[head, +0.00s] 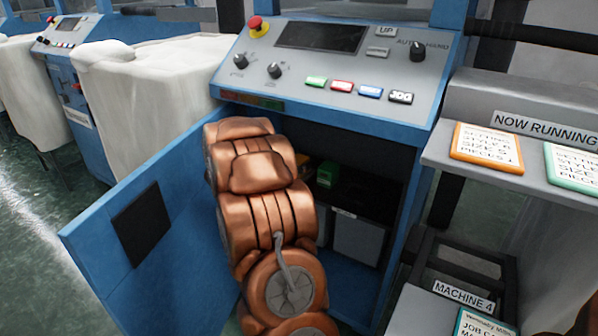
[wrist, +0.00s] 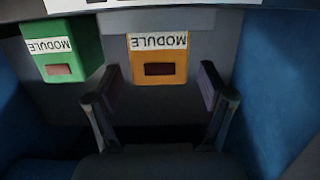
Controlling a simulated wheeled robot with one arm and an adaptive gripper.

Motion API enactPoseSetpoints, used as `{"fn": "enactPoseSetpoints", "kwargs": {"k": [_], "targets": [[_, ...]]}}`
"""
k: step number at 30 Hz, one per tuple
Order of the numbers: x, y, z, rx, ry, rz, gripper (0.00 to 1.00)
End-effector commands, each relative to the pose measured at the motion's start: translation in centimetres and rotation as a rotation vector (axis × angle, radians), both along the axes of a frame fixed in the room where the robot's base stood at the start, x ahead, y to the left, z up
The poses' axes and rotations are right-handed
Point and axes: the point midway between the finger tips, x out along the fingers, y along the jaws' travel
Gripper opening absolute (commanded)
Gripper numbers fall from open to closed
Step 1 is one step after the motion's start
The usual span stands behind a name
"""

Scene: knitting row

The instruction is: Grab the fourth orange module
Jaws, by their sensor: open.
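In the wrist view, one orange module (wrist: 158,68) with an upside-down white "MODULE" label and a dark recess stands ahead, centred between my fingers. My gripper (wrist: 159,92) is open, one finger on each side and nearer the camera; I see nothing held. A green module (wrist: 72,58) with a similar label is to the left, outside the left finger. In the head view, only a small bit of orange (head: 302,160) shows beside my copper arm, near a green module (head: 327,174). My arm hides the gripper there. Only one orange module is clearly seen.
My arm reaches into a blue cabinet under a control panel (head: 340,75). Its door (head: 105,255) hangs open on the left. Grey boxes (head: 357,238) stand low inside. A shelf with cards (head: 485,147) is at the right. Blue walls (wrist: 280,110) flank the wrist view.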

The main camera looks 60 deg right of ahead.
Motion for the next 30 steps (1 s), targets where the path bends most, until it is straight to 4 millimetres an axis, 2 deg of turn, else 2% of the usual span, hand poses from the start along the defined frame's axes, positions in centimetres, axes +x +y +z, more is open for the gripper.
{"fn": "enactPoseSetpoints", "kwargs": {"k": [1,6,15,30], "targets": [[-0.1,-0.7,-0.9,0.0,0.0,-0.002,0.81],[0.0,-2.3,-0.7,-0.003,-0.002,-0.001,0.81],[0.1,-2.5,-0.6,-0.001,-0.001,0.001,0.81],[0.1,-2.5,-0.7,0.0,-0.001,0.001,0.29]]}}
